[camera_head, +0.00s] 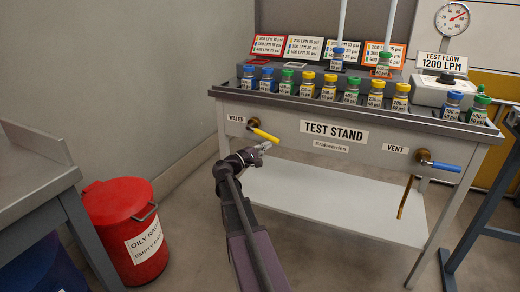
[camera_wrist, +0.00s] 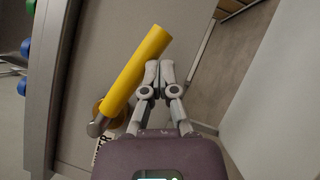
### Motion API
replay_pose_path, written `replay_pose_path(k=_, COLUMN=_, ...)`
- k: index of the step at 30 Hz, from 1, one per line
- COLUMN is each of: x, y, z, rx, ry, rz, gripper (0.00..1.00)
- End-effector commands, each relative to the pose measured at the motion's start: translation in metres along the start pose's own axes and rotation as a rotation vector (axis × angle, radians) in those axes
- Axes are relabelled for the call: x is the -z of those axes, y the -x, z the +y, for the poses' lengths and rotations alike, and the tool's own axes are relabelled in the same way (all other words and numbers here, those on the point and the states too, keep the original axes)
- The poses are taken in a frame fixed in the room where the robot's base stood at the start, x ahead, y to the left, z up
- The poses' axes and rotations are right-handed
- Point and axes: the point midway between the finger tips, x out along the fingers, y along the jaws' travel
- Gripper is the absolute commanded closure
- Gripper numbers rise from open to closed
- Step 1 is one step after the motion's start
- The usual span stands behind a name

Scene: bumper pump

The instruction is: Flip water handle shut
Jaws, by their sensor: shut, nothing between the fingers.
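The water handle is a yellow lever (camera_head: 265,134) on a brass valve (camera_head: 252,123) on the test stand's front panel, beside the "WATER" label (camera_head: 236,118). It points right and slightly down from its valve. In the wrist view the yellow lever (camera_wrist: 138,68) runs diagonally, from its metal stem at lower left to its free end at upper right. My gripper (camera_head: 266,145) is shut and empty, just below the lever in the head view. In the wrist view my fingertips (camera_wrist: 159,70) are close to the lever's right side; I cannot tell whether they touch it.
The test stand (camera_head: 305,110) holds several coloured bottles on top. A blue vent handle (camera_head: 445,167) is at the panel's right. A lower white shelf (camera_head: 335,205) lies beneath. A red oily rags bin (camera_head: 125,230) and a grey bench (camera_head: 35,185) are at left.

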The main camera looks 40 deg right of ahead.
Motion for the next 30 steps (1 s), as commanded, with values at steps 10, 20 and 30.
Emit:
replay_pose_path(k=10, x=-0.015, y=-0.018, z=0.006, rx=0.003, ry=0.008, rz=-0.018, gripper=1.0)
replay_pose_path(k=20, x=-0.021, y=-0.025, z=0.009, rx=0.005, ry=0.009, rz=-0.022, gripper=1.0)
replay_pose_path(k=30, x=-0.021, y=-0.025, z=0.009, rx=0.005, ry=0.009, rz=-0.022, gripper=1.0)
